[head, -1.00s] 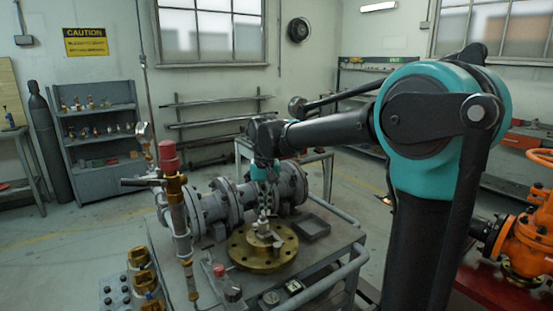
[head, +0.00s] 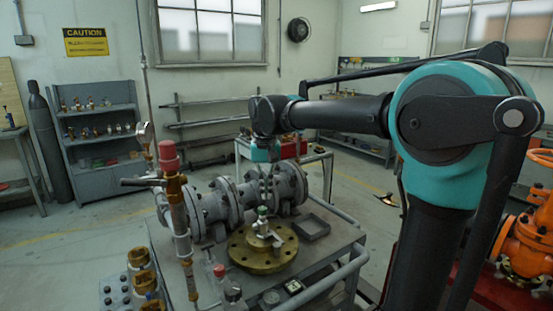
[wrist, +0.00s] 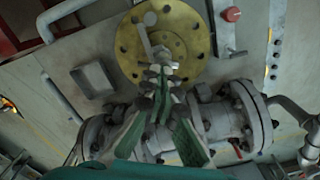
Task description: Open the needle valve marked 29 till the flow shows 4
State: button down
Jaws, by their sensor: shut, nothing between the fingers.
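A small silver needle valve (head: 262,230) with a greenish top stands on a round brass flange (head: 243,252) on the grey cart. In the wrist view, the valve (wrist: 161,53) shows on the flange (wrist: 193,30), just beyond my fingertips. No number 29 is readable. My gripper (wrist: 161,82) is shut and empty, its fingertips close together. In the head view, it hangs above the valve and seems apart from it. A small square display (head: 293,287) and a round dial (head: 270,298) sit at the cart's front; their readings are too small to read.
A grey flanged pipe valve (head: 235,205) lies behind the brass flange. An upright pipe with a red cap (head: 168,152) stands to the left. A square tray (head: 311,227) and a cart rail (head: 330,280) are at the right. An orange valve (head: 530,235) stands far right.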

aim_at(262, 212)
notch_tip(262, 212, down, 6)
jog(key=a, duration=0.1)
jog(key=shift+a, duration=0.25)
dwell(0.7)
jog(key=shift+w, duration=0.3)
dwell(0.6)
jog(key=shift+d, duration=0.15)
dwell(0.4)
jog(key=shift+s, duration=0.1)
